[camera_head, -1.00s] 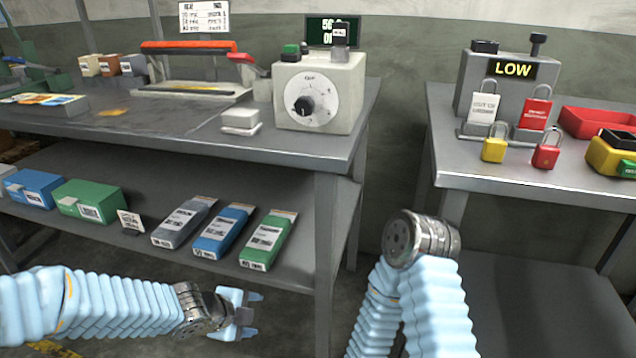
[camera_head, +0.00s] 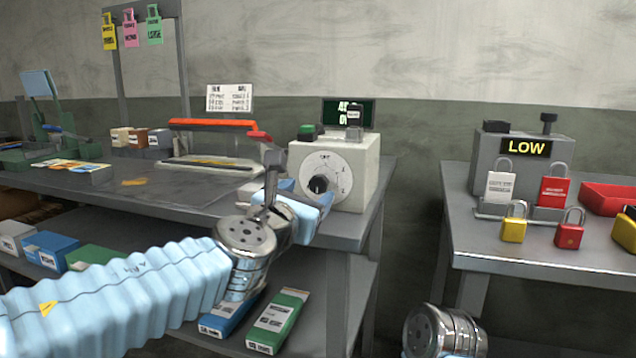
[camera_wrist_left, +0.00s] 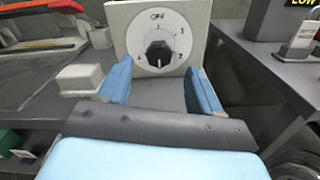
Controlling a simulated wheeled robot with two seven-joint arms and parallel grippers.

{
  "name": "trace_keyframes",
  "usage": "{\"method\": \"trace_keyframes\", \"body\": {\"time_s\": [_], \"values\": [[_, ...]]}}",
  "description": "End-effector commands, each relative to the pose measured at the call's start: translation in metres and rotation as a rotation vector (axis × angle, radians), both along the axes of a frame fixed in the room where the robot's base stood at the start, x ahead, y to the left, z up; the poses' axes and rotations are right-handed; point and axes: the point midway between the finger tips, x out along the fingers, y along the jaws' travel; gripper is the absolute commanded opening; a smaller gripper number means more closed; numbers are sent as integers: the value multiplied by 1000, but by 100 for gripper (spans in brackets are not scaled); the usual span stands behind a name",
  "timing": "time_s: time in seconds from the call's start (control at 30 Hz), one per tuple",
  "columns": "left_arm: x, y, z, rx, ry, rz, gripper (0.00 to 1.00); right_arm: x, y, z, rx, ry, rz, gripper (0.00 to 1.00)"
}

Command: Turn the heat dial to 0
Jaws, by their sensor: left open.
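The heat dial (camera_head: 319,184) is a black knob on a round white scale on the front of a cream control box (camera_head: 359,167). My left gripper (camera_head: 300,196) is raised in front of the box, left of and below the knob. Its blue fingers (camera_wrist_left: 160,88) are open on either side below the dial, apart from it and empty. My right gripper is out of view; only part of that arm shows.
A sealer with an orange bar (camera_head: 212,124) lies left. A white block (camera_wrist_left: 78,80) sits left of the fingers. A second table (camera_head: 560,262) stands right.

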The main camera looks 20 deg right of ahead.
Motion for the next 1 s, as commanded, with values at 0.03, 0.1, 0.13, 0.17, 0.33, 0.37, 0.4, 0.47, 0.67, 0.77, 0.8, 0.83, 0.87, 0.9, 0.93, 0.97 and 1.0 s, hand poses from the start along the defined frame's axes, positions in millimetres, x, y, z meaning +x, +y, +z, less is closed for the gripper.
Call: {"method": "trace_keyframes", "body": {"time_s": [0.03, 0.1, 0.13, 0.17, 0.33, 0.37, 0.4, 0.47, 0.67, 0.77, 0.8, 0.83, 0.87, 0.9, 0.93, 0.97, 1.0], "values": [[11, -7, 1, 1, 3, 1, 65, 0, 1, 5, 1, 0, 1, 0], [23, -15, 2, 0, 3, 2, 65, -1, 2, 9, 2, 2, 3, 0], [28, -18, 1, 1, 3, 2, 65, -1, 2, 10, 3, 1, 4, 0], [33, -21, 1, 1, 3, 2, 65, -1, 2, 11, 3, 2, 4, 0], [50, -33, 0, 0, 3, 2, 65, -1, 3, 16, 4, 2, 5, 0], [52, -34, 0, 0, 3, 2, 65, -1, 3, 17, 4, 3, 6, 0], [53, -35, 0, -1, 3, 1, 65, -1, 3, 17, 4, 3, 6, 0], [55, -36, 0, -1, 3, 1, 65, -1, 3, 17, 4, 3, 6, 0], [55, -36, -1, -2, 3, 1, 65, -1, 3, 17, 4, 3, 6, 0], [55, -36, -1, -2, 3, 1, 57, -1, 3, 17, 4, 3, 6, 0], [55, -36, -1, -2, 3, 1, 51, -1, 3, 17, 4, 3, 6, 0], [55, -36, -1, -2, 3, 1, 46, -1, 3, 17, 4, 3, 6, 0], [55, -36, -1, -2, 3, 1, 42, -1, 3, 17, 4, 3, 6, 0], [55, -36, -1, -2, 3, 1, 36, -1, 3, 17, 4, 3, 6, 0], [55, -36, -1, -2, 3, 1, 31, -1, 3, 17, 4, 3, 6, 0], [55, -36, -1, -2, 3, 1, 27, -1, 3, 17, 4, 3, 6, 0], [55, -36, -1, -2, 3, 1, 20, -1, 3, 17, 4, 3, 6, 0]]}}
